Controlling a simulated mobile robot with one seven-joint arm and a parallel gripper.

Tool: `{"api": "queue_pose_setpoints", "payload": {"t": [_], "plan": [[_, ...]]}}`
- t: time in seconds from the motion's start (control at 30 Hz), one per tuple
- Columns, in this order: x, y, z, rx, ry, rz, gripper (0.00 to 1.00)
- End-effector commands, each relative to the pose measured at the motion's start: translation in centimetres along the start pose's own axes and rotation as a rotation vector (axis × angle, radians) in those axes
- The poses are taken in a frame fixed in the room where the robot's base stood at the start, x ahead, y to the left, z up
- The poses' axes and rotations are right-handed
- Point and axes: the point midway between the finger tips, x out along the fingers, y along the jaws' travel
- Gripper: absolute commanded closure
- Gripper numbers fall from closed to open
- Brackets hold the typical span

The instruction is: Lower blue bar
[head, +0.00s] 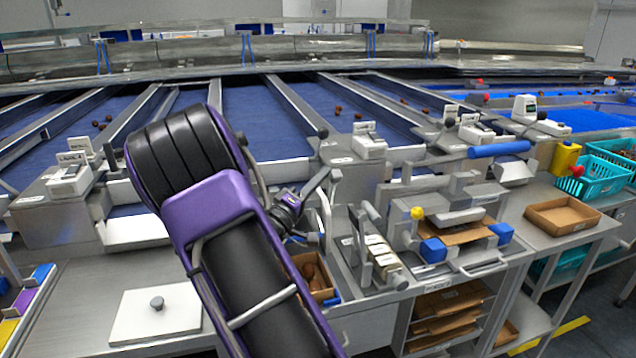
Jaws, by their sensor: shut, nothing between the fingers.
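The blue bar (498,149) is a raised horizontal cylinder above a metal sealing device (458,215) at the right of the bench. Its right end is near a yellow container. My gripper (318,182) shows beyond my purple and black arm, near the middle of the view. It is shut and empty, left of the device and well apart from the blue bar. Part of the gripper and the bench behind is hidden by my arm. Under the bar, the device has a yellow knob (417,213), blue blocks (433,250) and a brown carton piece (455,234).
A box of dates (318,278) stands below my gripper. Upright metal posts and a labelled rack (383,258) lie between my gripper and the device. An empty brown tray (562,216), a yellow container (565,158) and teal baskets (592,180) stand at right. Blue conveyor lanes run behind.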

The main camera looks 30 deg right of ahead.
Motion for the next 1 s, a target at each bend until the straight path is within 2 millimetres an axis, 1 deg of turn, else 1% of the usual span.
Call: {"api": "queue_pose_setpoints", "payload": {"t": [0.03,0.17,0.5,1.0], "plan": [[-0.3,-0.3,0.5,0.023,-0.001,0.021,1.00],[-0.7,0.1,0.9,0.079,-0.001,0.065,1.00],[-1.2,0.4,1.6,0.074,-0.002,0.060,1.00],[-1.3,0.3,1.9,0.071,-0.006,0.059,1.00]]}}
